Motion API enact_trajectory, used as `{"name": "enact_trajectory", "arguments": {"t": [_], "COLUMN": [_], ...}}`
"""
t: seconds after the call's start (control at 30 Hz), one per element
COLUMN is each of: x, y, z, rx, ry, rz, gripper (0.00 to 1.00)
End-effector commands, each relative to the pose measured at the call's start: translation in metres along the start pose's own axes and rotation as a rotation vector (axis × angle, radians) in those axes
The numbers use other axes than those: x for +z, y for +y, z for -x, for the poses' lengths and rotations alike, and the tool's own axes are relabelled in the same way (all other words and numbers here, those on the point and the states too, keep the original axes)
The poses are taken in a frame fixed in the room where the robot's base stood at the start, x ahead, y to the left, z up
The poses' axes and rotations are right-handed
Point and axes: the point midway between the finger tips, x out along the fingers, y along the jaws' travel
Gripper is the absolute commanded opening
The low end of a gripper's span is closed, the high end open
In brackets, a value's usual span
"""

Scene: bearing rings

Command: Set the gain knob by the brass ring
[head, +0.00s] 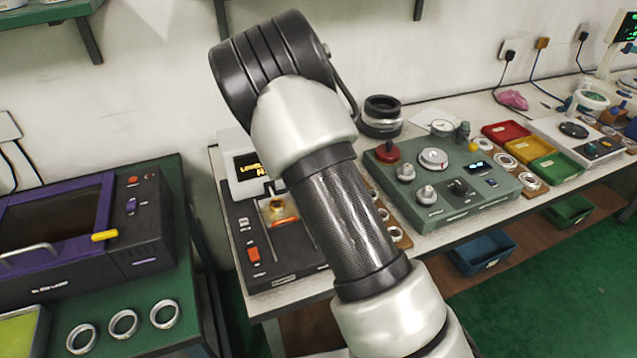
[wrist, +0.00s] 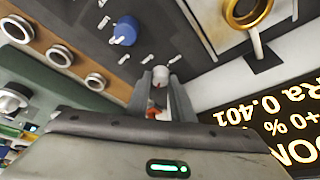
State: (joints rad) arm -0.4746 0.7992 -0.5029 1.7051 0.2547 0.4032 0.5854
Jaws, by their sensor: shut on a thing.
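The brass ring (head: 276,208) sits on the dark-topped instrument (head: 243,222) on the bench. In the wrist view the brass ring (wrist: 243,12) is at the upper right, apart from my gripper. My gripper (wrist: 160,82) is shut on a small pale grey knob (wrist: 160,75) on the dark panel; its label cannot be read. A blue knob (wrist: 125,30) stands on the same panel, left of the fingers. The instrument's display (wrist: 275,120) shows "Ra 0.401" in yellow and other partly cut-off text. In the head view my arm hides the gripper and the knob.
Steel rings in a brown holder (wrist: 60,55) lie beside the panel. A green control box (head: 445,185) and red, yellow and green trays (head: 557,166) stand to the right. A purple-framed machine (head: 85,225) and loose rings (head: 123,323) are on the left bench.

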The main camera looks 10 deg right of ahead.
Motion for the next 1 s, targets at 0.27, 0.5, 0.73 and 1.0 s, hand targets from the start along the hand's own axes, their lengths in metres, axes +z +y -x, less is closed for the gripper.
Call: {"name": "enact_trajectory", "arguments": {"t": [0.27, 0.5, 0.73, 1.0], "x": [0.001, 0.001, 0.000, 0.000], "y": [0.000, -0.001, -0.002, -0.002], "z": [0.000, 0.008, 0.053, 0.120], "rx": [0.000, -0.001, -0.004, -0.005], "ry": [-0.001, -0.001, 0.000, 0.000], "rz": [0.000, 0.002, 0.002, 0.002], "gripper": [0.29, 0.29, 0.29, 0.29]}}
